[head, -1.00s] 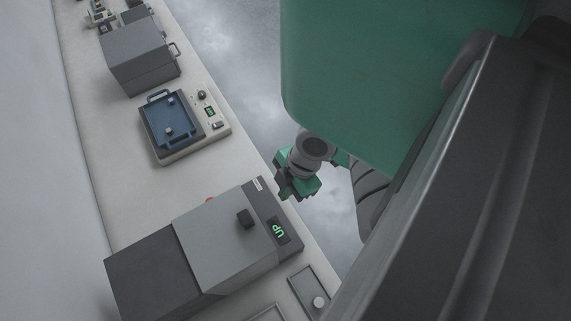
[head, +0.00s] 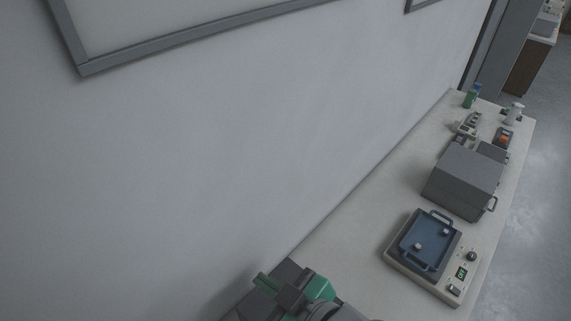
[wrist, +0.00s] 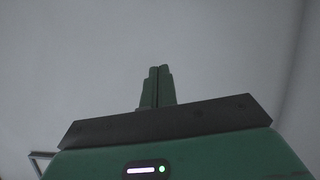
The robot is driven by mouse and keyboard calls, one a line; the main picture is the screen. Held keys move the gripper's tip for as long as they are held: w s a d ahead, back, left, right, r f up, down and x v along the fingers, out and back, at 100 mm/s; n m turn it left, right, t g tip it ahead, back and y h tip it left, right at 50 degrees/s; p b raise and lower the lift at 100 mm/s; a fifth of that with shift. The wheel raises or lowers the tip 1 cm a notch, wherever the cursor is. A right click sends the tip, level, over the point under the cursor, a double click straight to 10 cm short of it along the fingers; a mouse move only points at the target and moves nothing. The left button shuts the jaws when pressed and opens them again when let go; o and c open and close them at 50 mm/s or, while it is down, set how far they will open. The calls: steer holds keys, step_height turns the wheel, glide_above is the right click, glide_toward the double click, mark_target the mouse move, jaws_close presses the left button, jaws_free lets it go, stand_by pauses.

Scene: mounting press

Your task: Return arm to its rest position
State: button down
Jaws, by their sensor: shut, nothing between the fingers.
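My gripper (head: 268,282) shows at the bottom of the head view, green and dark grey, in front of the wall at the back of the bench. In the wrist view its two green fingers (wrist: 157,72) are pressed together with nothing between them. Only a plain grey surface shows past the fingertips. A dark grey machine edge shows partly behind my gripper in the head view, mostly hidden by it and cut off by the frame.
The pale bench (head: 345,255) runs to the upper right along the wall. On it stand a hotplate unit (head: 398,266) with a blue tray (head: 409,255), a grey box with a handle (head: 465,178), and several small items beyond. Floor (head: 545,190) is open at the right.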

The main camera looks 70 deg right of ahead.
steer(key=w+a+r+n+t, duration=0.1)
steer(key=w+a+r+t, duration=0.15)
steer(key=w+r, duration=0.3)
steer(key=w+a+r+t, duration=0.2)
steer(key=w+a+r, duration=0.2)
steer(key=r, duration=0.3)
steer(key=w+a+r+t+y, duration=0.1)
steer(key=a+r+t+y, duration=0.2)
steer(key=a+r, duration=0.6)
steer(key=w+a+r+n+t+y, duration=0.1)
steer(key=a+r+t+y, duration=0.2)
steer(key=a+r, duration=0.7)
step_height(320, 180, up, 5)
steer(key=shift+w+a+r+n+t, duration=0.2)
steer(key=shift+a+n+t, duration=0.1)
steer(key=shift+t, duration=0.85)
